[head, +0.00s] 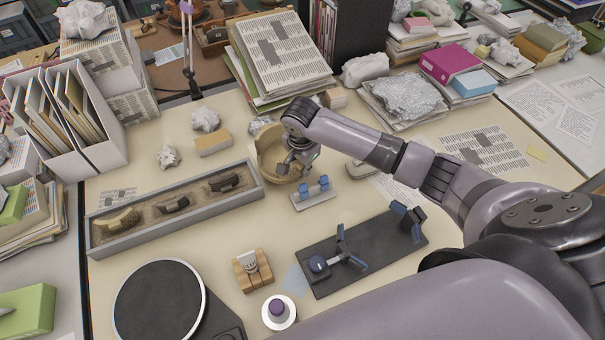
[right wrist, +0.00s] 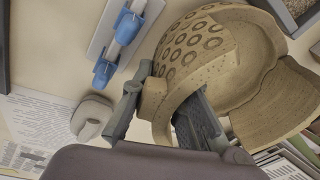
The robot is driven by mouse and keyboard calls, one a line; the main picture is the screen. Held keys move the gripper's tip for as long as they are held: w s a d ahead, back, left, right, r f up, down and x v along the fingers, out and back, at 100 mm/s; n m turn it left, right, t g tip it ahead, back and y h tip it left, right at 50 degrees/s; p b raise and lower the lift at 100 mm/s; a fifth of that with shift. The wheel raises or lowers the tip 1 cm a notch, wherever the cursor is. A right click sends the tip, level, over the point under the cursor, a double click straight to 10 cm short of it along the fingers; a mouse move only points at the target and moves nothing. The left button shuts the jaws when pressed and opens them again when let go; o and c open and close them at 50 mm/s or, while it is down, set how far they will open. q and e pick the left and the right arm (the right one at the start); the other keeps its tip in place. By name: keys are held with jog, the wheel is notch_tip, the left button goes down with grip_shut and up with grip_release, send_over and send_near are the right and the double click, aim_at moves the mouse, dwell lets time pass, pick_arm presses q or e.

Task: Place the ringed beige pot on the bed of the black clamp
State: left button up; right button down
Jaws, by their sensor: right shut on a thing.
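The ringed beige pot (head: 268,150) is at the back middle of the table, beyond the grey sherd tray's right end. Its wall has stamped rings, seen in the right wrist view (right wrist: 195,48), and its rim is broken and uneven. My right gripper (head: 291,166) is shut on the pot's near wall, one finger on each side (right wrist: 165,112). I cannot tell whether the pot is clear of the table. The black clamp (head: 337,276) lies at the front right, with blue-padded jaws and a bare dark bed. My left gripper is not in view.
A small pale clamp with blue pads (head: 314,198) stands between pot and black clamp. The grey tray (head: 100,238) holds several dark and beige sherds. A black turntable (head: 160,305), a wooden block (head: 241,278) and a purple-topped jar (head: 290,316) are in front.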

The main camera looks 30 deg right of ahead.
aim_at(302, 176)
jog(key=shift+f, duration=2)
jog(key=c, duration=2)
grip_release()
jog(key=shift+f, duration=0.2)
jog(key=shift+c, duration=0.2)
jog(key=o, duration=0.5)
jog(key=shift+s, duration=0.1)
